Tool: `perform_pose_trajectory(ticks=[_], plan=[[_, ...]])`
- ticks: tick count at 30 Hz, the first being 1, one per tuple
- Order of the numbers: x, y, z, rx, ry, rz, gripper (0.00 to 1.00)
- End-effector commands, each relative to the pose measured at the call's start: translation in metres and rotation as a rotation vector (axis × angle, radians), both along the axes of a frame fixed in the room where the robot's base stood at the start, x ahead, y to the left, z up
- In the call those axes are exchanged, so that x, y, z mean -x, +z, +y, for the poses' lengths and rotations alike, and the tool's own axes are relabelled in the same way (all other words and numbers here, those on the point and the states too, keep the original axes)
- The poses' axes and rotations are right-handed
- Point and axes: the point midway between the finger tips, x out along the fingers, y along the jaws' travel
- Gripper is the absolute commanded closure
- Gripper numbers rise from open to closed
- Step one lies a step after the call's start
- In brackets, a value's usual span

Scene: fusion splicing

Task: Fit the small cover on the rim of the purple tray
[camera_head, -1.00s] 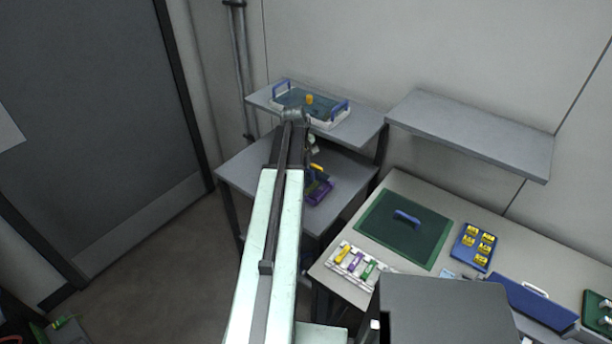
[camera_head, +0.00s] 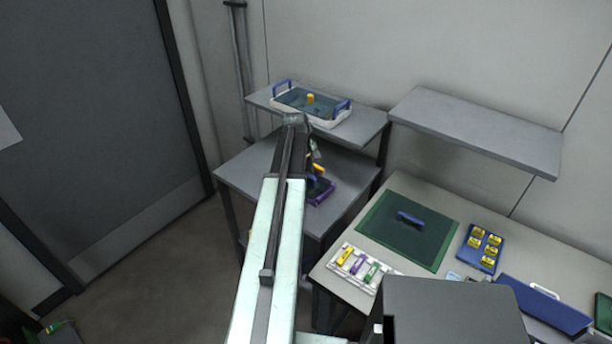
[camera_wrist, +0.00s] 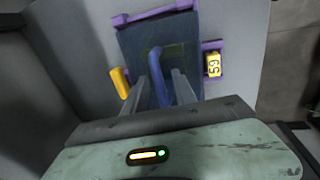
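The purple tray (camera_head: 324,197) stands on the grey table at the back, and its purple rim (camera_wrist: 155,14) shows past the far end and sides of the cover in the wrist view. The small cover (camera_wrist: 135,44) is a dark panel with a blue handle (camera_wrist: 157,62). It lies over the tray, between the side rims; I cannot tell whether it touches the rim. My gripper (camera_wrist: 166,80) has one finger on each side of the handle and looks shut on it. In the head view my arm partly hides the cover and gripper.
Yellow blocks (camera_wrist: 213,65) sit on both sides of the tray, one marked 59. The right bench carries a green mat (camera_head: 375,221), a blue tray of yellow blocks and a white rack.

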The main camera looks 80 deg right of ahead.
Motion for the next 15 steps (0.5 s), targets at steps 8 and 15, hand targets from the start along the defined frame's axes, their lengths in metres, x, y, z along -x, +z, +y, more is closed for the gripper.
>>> perform_pose_trajectory(ticks=[8,15], plan=[[0.0,0.001,0.0,0.0,-0.001,0.0,0.67],[0.0,0.02,0.002,0.0,-0.001,0.0,0.67]])
